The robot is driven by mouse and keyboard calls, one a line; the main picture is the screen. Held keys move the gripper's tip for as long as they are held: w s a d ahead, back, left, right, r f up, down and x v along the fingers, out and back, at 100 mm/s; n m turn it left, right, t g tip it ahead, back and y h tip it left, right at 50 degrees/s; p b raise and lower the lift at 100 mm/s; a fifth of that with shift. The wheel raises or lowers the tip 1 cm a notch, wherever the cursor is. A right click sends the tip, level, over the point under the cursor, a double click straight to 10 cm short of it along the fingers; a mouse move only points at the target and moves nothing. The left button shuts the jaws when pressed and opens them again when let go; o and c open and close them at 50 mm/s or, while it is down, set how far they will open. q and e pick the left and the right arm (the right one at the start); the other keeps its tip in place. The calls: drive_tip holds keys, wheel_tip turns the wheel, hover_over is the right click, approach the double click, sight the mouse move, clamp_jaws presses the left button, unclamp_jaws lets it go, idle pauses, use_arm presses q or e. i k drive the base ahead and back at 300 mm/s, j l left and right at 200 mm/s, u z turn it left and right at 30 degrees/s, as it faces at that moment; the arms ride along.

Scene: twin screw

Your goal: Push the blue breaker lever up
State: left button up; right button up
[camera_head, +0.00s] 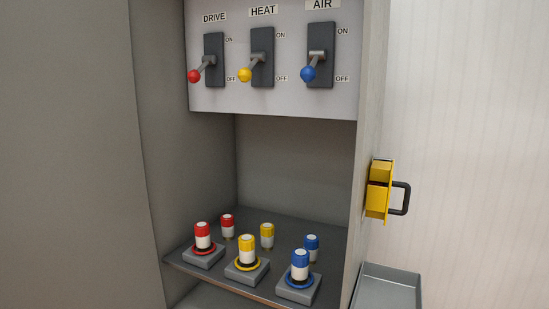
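The blue breaker lever (308,73) is on the panel under the AIR label, at the right of the three levers. Its blue knob points down and out, level with the OFF mark. Its dark switch plate (322,85) has ON at the top and OFF at the bottom. Neither of my grippers shows in the head view.
A red lever (195,75) under DRIVE and a yellow lever (244,75) under HEAT also point down. Red, yellow and blue fuses stand on the shelf below. A yellow bracket with a dark handle (400,198) sticks out from the cabinet's right side, above a grey tray (389,275).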

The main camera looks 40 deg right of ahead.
sight(308, 74)
drive_tip(key=z, duration=1.4)
